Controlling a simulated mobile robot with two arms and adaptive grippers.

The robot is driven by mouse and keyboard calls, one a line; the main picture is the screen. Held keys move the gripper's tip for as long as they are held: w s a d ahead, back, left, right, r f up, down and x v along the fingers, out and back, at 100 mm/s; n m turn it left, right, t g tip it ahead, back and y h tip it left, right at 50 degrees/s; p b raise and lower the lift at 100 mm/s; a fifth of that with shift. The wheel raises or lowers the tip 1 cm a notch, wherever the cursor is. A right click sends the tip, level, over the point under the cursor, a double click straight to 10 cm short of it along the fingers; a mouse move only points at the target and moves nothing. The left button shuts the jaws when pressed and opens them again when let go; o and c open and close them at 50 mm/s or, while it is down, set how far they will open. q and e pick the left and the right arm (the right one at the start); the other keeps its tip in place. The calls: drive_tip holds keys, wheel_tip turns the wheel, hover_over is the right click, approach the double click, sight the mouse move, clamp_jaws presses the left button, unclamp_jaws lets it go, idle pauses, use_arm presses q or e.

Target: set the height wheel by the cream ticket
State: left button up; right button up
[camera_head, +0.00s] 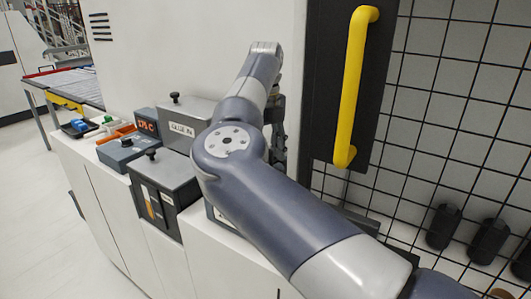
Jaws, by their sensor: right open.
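My right arm reaches in from the lower right across the middle of the view. My right gripper (278,150) is a dark shape hanging behind the arm's far end, mostly covered by it; it is open, and I see nothing between its fingers. I cannot make out a height wheel or a cream ticket; the arm covers part of the machine top. A grey box with a white label starting "GLUE" (182,129) and a black knob on top stands left of the arm. My left gripper is not in view.
A small display with red characters (146,127), a grey knobbed box (122,152) and a dark box with an orange-marked gauge (165,192) stand on the white cabinet. A yellow handle (355,85) on a dark door and a black grid (465,120) are at right.

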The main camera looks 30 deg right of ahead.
wheel_tip(320, 180, up, 8)
drive_tip(key=shift+f, duration=0.25)
drive_tip(key=shift+f, duration=0.1)
idle(0.5)
